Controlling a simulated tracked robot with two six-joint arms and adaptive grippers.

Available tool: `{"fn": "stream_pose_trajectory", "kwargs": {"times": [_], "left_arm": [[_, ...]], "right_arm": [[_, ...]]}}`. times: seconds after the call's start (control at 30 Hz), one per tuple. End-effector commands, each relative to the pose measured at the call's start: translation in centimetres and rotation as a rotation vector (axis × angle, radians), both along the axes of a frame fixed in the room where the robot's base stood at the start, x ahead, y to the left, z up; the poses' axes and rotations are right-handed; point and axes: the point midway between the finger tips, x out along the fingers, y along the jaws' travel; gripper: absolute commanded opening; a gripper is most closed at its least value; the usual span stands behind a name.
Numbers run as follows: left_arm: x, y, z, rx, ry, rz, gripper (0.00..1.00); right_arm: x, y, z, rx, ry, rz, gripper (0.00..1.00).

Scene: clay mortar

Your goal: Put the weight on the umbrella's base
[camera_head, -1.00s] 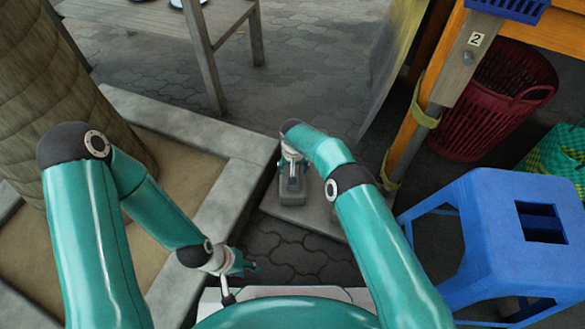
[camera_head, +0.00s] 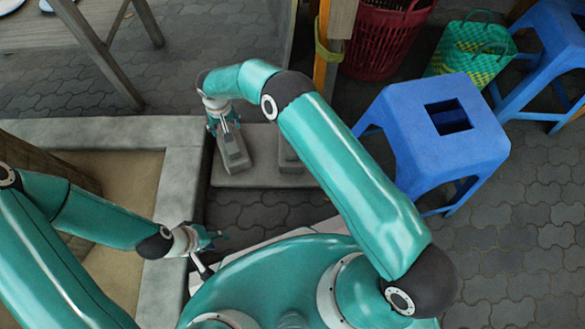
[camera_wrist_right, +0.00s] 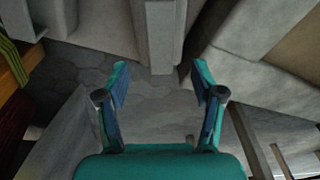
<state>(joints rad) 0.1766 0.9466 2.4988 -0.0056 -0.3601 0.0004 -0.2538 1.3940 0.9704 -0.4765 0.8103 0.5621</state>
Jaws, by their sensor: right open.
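My right gripper (camera_head: 222,127) hangs above the far end of a grey block-shaped weight (camera_head: 234,153). In the right wrist view the gripper (camera_wrist_right: 160,78) is open, with nothing clasped between its fingers; a grey upright form (camera_wrist_right: 161,35) shows beyond the tips. The weight stands on a flat grey slab (camera_head: 262,177). A second grey block (camera_head: 288,158) stands to its right, partly hidden by my right arm. I cannot tell for sure whether the slab is the umbrella's base. My left gripper (camera_head: 208,238) is low over the kerb's edge, apart from the weight; its opening is unclear.
A stone kerb (camera_head: 182,165) borders the planter at left. A blue stool (camera_head: 440,150) stands at right, with a red basket (camera_head: 385,35) and a green-yellow bag (camera_head: 470,52) behind. A wooden table (camera_head: 60,25) is at back left. Paving at lower right is clear.

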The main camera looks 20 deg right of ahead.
Motion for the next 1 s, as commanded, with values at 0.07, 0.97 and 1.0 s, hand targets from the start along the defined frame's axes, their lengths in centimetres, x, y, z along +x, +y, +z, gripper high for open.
{"fn": "stream_pose_trajectory", "kwargs": {"times": [0.07,0.97,1.0], "left_arm": [[0.0,0.0,0.0,0.000,0.000,0.000,0.40],[0.0,0.0,0.0,0.000,0.000,0.000,0.40],[0.0,0.0,0.0,0.000,0.000,0.000,0.40]], "right_arm": [[-1.2,-0.7,-1.0,0.028,0.021,0.008,0.68],[-30.0,-11.4,-2.0,0.336,0.087,-0.158,0.68],[-30.7,-11.6,-1.8,0.334,0.086,-0.163,0.68]]}}
